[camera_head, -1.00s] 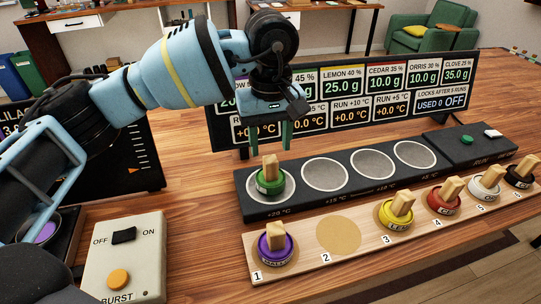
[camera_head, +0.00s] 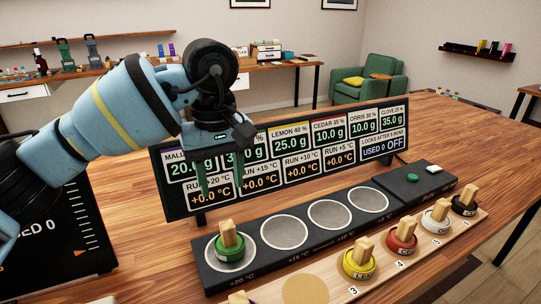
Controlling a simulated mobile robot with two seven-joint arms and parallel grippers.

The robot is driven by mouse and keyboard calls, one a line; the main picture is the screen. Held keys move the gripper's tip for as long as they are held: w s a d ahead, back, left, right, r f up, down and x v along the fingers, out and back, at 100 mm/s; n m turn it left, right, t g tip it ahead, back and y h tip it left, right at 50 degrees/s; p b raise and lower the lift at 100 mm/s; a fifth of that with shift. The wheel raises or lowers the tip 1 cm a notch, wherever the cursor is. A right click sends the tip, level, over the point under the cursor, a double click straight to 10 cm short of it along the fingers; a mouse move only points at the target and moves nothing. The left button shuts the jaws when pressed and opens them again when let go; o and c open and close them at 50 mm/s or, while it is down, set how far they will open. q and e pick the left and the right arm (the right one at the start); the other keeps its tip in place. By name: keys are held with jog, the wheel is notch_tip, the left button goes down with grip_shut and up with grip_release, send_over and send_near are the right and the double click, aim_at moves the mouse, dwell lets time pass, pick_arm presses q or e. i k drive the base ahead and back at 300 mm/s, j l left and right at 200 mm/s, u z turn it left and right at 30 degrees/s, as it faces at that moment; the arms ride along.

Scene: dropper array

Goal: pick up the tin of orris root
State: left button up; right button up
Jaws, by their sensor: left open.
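The white tin (camera_head: 436,219) with a wooden handle stands upright in place 5 of the wooden rack, between the red tin (camera_head: 402,243) and the black tin (camera_head: 464,207). Its label is only partly readable, and the display lists orris fifth. My left gripper (camera_head: 221,178) is open and empty, pointing down in front of the display and above the green tin (camera_head: 230,249). It is well to the left of the white tin. My right gripper is out of view.
The green tin stands on the leftmost disc of the dark heater strip (camera_head: 259,262); its other discs are bare. The yellow tin (camera_head: 358,265) stands in place 3 of the rack. The display panel (camera_head: 290,160) stands behind the strip.

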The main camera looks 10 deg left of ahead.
aim_at(436, 221)
jog(key=u, duration=0.45)
jog(key=z, duration=1.25)
